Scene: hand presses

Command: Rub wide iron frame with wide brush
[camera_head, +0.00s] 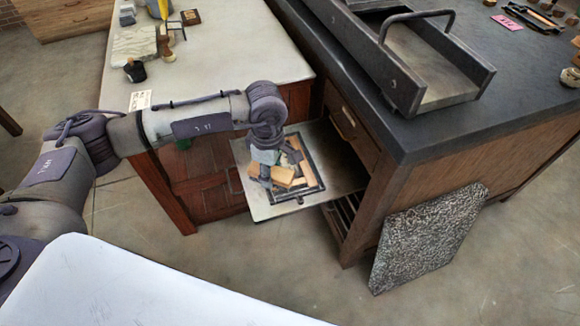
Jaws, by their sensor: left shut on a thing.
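The wide iron frame (319,182) is a dark rectangular frame lying flat on a pulled-out grey shelf (262,207), with pale wooden pieces showing inside it. My left gripper (268,173) points down over the left part of the frame. It is shut on a light wooden block that looks like the wide brush (284,177). The brush is over or inside the frame; whether it touches is too small to tell. The gripper hides part of the frame's left side. My right gripper is not in view.
A dark-topped cabinet (440,140) with a metal press bed (430,70) stands at the right. A speckled slab (428,240) leans against it. A pale-topped table (230,50) at the left holds a black bottle (135,71) and other tools. Floor in front is clear.

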